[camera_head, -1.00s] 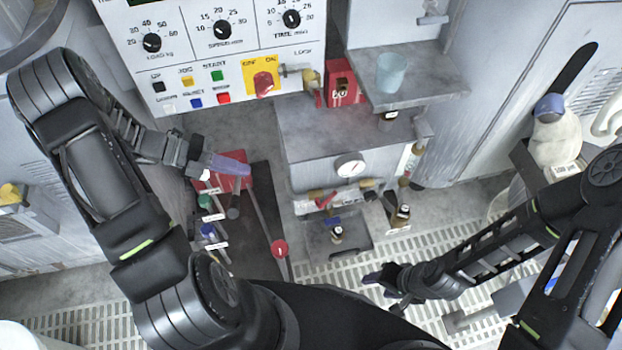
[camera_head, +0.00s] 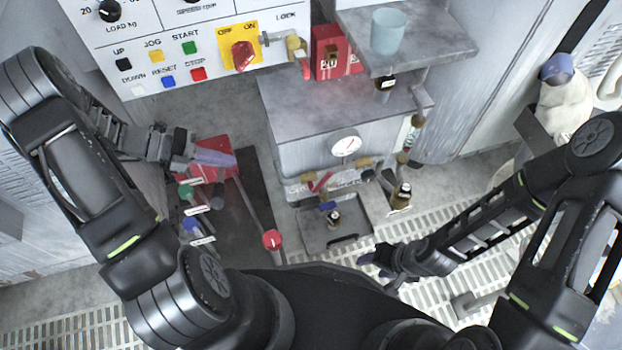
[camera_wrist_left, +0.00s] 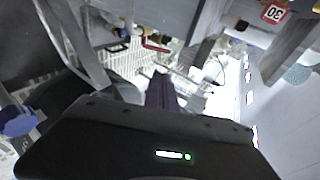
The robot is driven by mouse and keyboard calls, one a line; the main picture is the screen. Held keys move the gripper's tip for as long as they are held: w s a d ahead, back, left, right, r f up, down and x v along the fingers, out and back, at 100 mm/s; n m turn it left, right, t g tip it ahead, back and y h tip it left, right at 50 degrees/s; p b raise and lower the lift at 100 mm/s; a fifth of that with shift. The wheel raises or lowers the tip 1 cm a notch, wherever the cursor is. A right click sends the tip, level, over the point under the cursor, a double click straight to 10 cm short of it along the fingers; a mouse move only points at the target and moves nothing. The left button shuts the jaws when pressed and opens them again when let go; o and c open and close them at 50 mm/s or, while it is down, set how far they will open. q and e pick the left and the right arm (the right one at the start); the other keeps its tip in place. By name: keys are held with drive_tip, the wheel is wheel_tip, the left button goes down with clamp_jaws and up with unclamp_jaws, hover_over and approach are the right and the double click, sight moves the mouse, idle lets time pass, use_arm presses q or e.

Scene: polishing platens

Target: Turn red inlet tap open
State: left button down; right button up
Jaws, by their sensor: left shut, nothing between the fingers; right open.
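The red tap handle (camera_head: 320,182) sits on the brass pipework at the front of the grey cabinet, below the round gauge. A red handle also shows in the left wrist view (camera_wrist_left: 155,43), beyond the fingers. My left gripper (camera_head: 222,158) is shut and empty, with purple fingertips. It is left of the pipework, apart from the tap, over a red block. Its purple fingers show in the left wrist view (camera_wrist_left: 160,92). My right gripper (camera_head: 376,262) is open and empty, low and right of the tap, above the floor grating. The tap's exact angle is hard to tell.
A red-knobbed lever (camera_head: 272,240) rises right of the left gripper. Green (camera_head: 186,191) and blue (camera_head: 190,224) knobs stand below that gripper. A blue cup (camera_head: 388,30) is on the shelf.

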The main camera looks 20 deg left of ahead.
use_arm(q)
drive_tip(key=shift+d, duration=0.1)
drive_tip(key=b, duration=0.8)
approach(322, 180)
drive_tip(key=x, duration=0.5)
drive_tip(key=shift+f, duration=0.35)
drive_tip(key=shift+w+d+f, duration=0.2)
drive_tip(key=shift+w+d, duration=0.05)
drive_tip(key=shift+d, duration=0.4)
use_arm(e)
wheel_tip(322, 180, down, 8)
drive_tip(key=w+d, duration=0.1)
drive_tip(key=shift+w+f+t, duration=0.15)
drive_tip(key=shift+w+t, duration=0.15)
drive_tip(key=shift+w, duration=0.1)
